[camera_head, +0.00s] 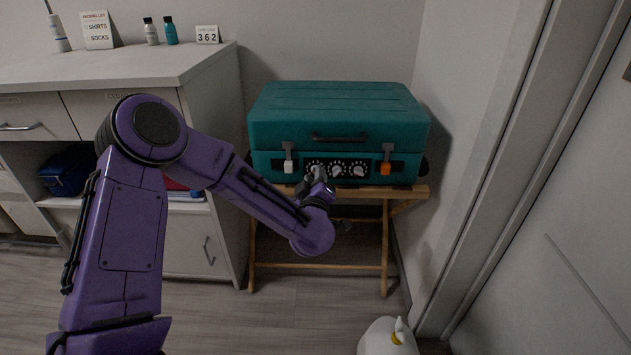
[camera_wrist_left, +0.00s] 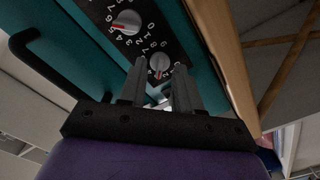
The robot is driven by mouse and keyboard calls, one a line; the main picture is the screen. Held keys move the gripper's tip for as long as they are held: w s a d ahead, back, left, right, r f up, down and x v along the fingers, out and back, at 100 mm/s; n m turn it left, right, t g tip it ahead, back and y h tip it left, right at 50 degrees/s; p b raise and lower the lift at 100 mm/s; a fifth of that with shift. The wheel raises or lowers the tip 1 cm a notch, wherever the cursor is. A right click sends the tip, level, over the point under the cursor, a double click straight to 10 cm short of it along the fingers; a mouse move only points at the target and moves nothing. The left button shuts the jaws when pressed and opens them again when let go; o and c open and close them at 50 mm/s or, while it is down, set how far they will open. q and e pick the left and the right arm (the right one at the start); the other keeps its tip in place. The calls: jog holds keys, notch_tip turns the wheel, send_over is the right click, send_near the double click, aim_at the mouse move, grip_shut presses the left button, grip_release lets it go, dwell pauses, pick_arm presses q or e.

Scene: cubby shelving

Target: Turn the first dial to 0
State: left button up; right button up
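A teal case (camera_head: 338,115) has a black panel with three white dials on its front. The first dial (camera_head: 315,167) is the leftmost, partly hidden by my left gripper (camera_head: 318,178). In the left wrist view, the dial that looks like the first (camera_wrist_left: 160,65) shows between and just beyond my two fingertips (camera_wrist_left: 159,68). The fingers are apart, with a gap between them; contact with the dial cannot be told. Its red pointer is too small to read. The second dial (camera_head: 337,170) is beside it; its red mark in the wrist view (camera_wrist_left: 127,22) points near 4 or 5.
The third dial (camera_head: 358,171) sits to the right. The case stands on a wooden stand (camera_head: 385,240). A cabinet (camera_head: 130,66) is at left, a wall at right.

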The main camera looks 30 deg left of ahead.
pick_arm(q)
jog(key=shift+w+a, duration=0.15)
jog(key=shift+w, duration=0.1)
grip_shut()
jog(key=shift+n, duration=0.4)
jog(key=n+b, duration=0.3)
jog(key=n, duration=1.4)
jog(key=shift+f, duration=0.15)
dwell(0.4)
